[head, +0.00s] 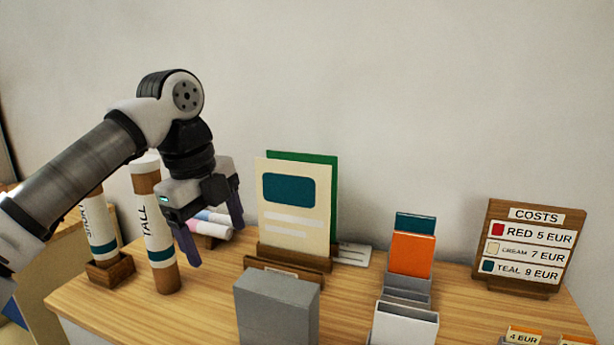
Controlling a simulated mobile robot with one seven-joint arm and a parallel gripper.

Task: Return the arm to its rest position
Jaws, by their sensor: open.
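My arm reaches in from the left in the head view and bends down at the elbow. My gripper (213,243) points down and is open. No object shows between its fingers. It is above the table, to the right of the tall tube and to the left of the cream card stand. The lower part of the left finger overlaps the table near the tube; I cannot tell the exact gap.
The "TALL" tube (167,277) stands beside a shorter tube in a wooden base (112,272). A cream card (294,235), grey box (275,312), orange card (411,254) in a grey holder, and "COSTS" board (527,245) stand on the wooden table (348,300). Rolled papers lie behind my gripper.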

